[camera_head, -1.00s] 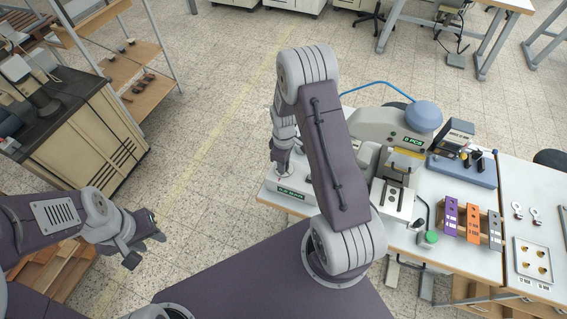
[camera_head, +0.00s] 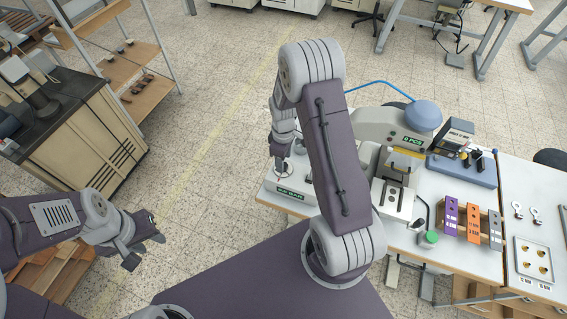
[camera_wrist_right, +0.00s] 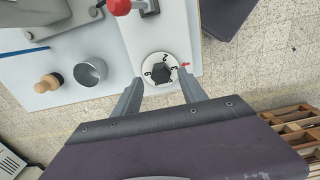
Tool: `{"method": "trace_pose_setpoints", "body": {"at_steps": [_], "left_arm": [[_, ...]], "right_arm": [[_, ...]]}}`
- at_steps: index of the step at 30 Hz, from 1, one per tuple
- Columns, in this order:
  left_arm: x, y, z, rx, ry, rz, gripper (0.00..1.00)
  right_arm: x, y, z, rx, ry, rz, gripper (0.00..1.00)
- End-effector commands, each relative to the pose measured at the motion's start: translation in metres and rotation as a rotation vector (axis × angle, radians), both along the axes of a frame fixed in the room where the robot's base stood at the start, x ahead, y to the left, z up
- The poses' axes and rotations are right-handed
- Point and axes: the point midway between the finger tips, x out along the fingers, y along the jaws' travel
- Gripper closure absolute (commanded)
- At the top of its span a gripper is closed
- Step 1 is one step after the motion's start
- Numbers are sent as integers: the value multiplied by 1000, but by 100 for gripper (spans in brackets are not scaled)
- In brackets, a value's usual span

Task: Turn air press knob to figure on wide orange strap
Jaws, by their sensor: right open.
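The air press knob is a black hexagonal knob (camera_wrist_right: 161,72) on a round white dial with figures around it, in the right wrist view. A small red mark (camera_wrist_right: 186,65) is beside the dial on the right. My right gripper (camera_wrist_right: 160,84) is open, with one finger on each side of the dial; I see no contact with the knob. In the head view this gripper (camera_head: 281,166) is over the left end of the press, and the knob is hidden. The orange strap (camera_head: 474,222) stands between a purple and a grey one; its figure is too small to read. My left gripper (camera_head: 143,246) is open and empty over the floor.
A red-topped lever (camera_wrist_right: 120,6) stands near the dial. A metal cup (camera_wrist_right: 91,72) and a wooden-handled stamp (camera_wrist_right: 47,83) stand to the left. The press (camera_head: 397,129), a green button (camera_head: 430,238) and a tray (camera_head: 533,285) are on the white tables.

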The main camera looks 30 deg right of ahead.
Motion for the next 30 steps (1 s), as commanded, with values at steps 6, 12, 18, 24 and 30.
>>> {"method": "trace_pose_setpoints", "body": {"at_steps": [6,12,18,24,30], "left_arm": [[0,0,-9,0,0,0,64],[0,0,-10,0,0,0,64],[0,0,-10,0,0,0,64],[0,0,-10,0,0,0,64],[0,0,-22,0,0,0,64]], "right_arm": [[1,-1,46,-1,-6,-1,51],[0,-1,64,0,-3,-1,51],[-1,-1,64,0,-1,-1,51],[-1,-1,64,0,-1,-1,51],[9,17,80,-10,-67,53,51]]}}
